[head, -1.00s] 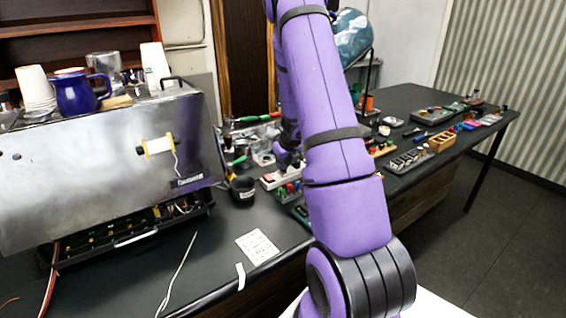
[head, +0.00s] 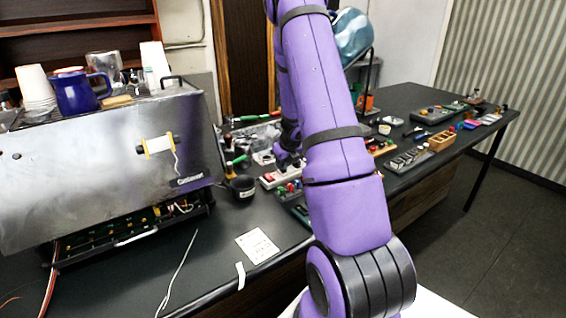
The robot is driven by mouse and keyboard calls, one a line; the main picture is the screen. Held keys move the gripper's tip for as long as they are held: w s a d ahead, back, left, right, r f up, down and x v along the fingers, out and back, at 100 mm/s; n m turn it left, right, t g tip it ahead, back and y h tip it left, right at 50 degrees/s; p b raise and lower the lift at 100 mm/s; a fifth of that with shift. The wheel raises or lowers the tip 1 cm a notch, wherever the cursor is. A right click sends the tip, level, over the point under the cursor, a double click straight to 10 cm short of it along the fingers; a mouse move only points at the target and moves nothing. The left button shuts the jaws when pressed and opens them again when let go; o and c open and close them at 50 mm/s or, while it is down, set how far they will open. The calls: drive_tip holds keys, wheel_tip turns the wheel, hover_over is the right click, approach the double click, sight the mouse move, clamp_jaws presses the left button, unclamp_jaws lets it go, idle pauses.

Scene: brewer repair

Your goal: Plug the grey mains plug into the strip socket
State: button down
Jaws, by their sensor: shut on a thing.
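My gripper (head: 284,161) is small and partly hidden at the far end of my purple arm, low over the bench. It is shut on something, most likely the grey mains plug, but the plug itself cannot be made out. The white strip socket (head: 271,180), with red on it, lies on the bench just below and to the left of my gripper. My forearm hides part of that area. I cannot tell whether the plug touches the strip.
The steel brewer (head: 95,175) stands at left with its lower tray open. A black cup (head: 242,188) stands left of the strip. A printed card (head: 257,246) lies in front. Several small parts and a wooden box (head: 441,141) fill the bench at right.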

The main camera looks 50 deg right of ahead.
drive_tip(key=shift+f, duration=0.45)
idle(1.1)
drive_tip(key=c, duration=1)
unclamp_jaws()
drive_tip(key=shift+o, duration=0.2)
drive_tip(key=v, duration=1)
drive_tip(key=shift+r, duration=0.4)
drive_tip(key=shift+s+a, duration=0.1)
